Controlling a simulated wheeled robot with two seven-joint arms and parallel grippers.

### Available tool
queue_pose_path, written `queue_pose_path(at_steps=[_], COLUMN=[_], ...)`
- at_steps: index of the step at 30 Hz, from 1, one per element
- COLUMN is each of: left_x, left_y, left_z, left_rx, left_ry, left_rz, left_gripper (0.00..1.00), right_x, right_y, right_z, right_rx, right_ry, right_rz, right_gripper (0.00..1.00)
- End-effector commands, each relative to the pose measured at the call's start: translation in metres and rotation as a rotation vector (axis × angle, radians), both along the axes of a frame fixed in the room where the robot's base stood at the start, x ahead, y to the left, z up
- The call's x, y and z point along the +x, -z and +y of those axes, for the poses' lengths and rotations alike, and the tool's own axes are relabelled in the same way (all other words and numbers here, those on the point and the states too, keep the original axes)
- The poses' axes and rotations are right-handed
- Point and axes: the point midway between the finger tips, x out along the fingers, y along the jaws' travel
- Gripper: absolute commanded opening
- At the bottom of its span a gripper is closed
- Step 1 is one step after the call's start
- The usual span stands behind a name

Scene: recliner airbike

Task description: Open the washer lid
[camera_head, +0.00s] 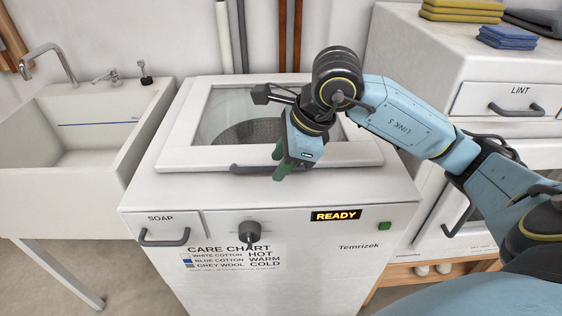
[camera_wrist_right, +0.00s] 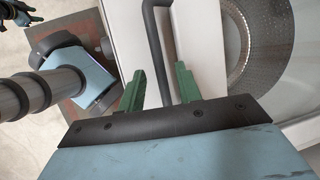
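The top-loading washer (camera_head: 270,215) stands in the middle of the head view. Its lid (camera_head: 180,158) has a white frame and a glass window and lies closed over the drum. The dark lid handle (camera_head: 248,169) runs along the lid's front edge. My right gripper (camera_head: 281,174) points down at the handle's right part. In the right wrist view, the handle (camera_wrist_right: 152,35) runs between the two green fingers, with visible gaps beside it; the gripper (camera_wrist_right: 160,80) is open. A small dark and green part at that view's top left (camera_wrist_right: 22,12) looks like my left gripper; its fingers are unclear.
A sink with a tap (camera_head: 85,120) stands at the left. A dryer (camera_head: 470,75) with folded yellow and blue cloths on top stands at the right. The washer's front has a soap drawer (camera_head: 162,229), a knob (camera_head: 249,231) and a READY display (camera_head: 336,215). Pipes run up the wall behind.

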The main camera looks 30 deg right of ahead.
Motion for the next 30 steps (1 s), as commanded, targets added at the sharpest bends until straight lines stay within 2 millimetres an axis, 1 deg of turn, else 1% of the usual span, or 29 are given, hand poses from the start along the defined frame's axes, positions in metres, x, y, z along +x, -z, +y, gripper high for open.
queue_pose_path(at_steps=[3, 9, 11, 17, 18, 30], left_x=[0.0014, 0.0014, 0.0015, 0.0015, 0.0016, 0.0013], left_y=[-0.0016, -0.0018, -0.0018, -0.0018, -0.0018, -0.0029], left_z=[-0.0002, -0.0001, 0.0, 0.0001, 0.0001, 0.0002], left_rx=[-0.001, 0.0, 0.0, 0.0, 0.0, 0.0], left_ry=[-0.001, -0.001, -0.001, -0.001, -0.001, 0.001], left_rz=[-0.002, -0.002, -0.002, -0.002, -0.002, -0.006], left_gripper=[0.36, 0.36, 0.36, 0.36, 0.36, 0.36], right_x=[0.0011, 0.0011, 0.0011, 0.001, 0.001, 0.0005], right_y=[0.003, 0.0027, 0.0027, 0.0025, 0.0024, -0.0006], right_z=[0.0009, 0.0008, 0.0008, 0.0007, 0.0006, -0.0008], right_rx=[0.0, 0.0, 0.0, 0.0, 0.0, 0.002], right_ry=[0.0, 0.0, 0.0, 0.0, 0.0, 0.003], right_rz=[0.0, 0.0, 0.0, 0.0, 0.0, 0.004], right_gripper=[0.34, 0.34, 0.28, 0.02, 0.0, 0.0])
